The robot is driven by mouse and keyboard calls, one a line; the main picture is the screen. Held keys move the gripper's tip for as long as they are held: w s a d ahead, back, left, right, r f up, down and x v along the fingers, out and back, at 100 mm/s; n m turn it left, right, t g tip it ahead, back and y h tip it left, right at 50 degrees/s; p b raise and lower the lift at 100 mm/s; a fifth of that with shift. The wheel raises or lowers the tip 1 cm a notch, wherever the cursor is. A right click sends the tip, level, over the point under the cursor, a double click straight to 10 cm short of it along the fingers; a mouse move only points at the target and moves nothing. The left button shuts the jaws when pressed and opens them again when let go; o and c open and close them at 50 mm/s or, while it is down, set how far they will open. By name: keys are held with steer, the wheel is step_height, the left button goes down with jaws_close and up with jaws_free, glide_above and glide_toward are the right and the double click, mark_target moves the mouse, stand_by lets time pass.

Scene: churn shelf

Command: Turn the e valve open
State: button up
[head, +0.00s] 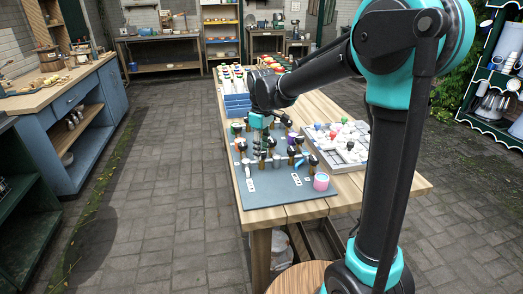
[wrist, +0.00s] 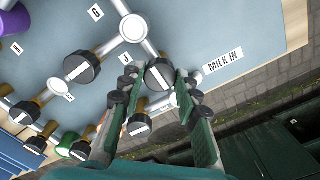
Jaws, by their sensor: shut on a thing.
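My gripper (wrist: 156,76) reaches over a blue-grey board (head: 288,203) of pipes and valves. In the wrist view its two fingers stand on either side of a round dark valve knob (wrist: 159,75) with a white bar, and they are shut on it. The knob sits on a pale pipe close to a "MILK IN" label (wrist: 224,60). A "J" label (wrist: 126,58) lies to its left and a "G" label (wrist: 96,12) further up. I cannot read an "e" label anywhere. In the head view my gripper (head: 258,124) is small, and the held knob cannot be made out.
Other dark knobs stand close by, one left of the fingers (wrist: 82,70) and one between them lower down (wrist: 140,123). A grey tray (head: 345,157) of coloured pieces lies right of the board. A pink-and-teal cup (head: 321,182) stands at the board's front corner. Blue crates (head: 237,106) stand behind.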

steer(key=o, duration=1.2)
steer(key=shift+c, duration=0.2)
step_height(320, 180, up, 12)
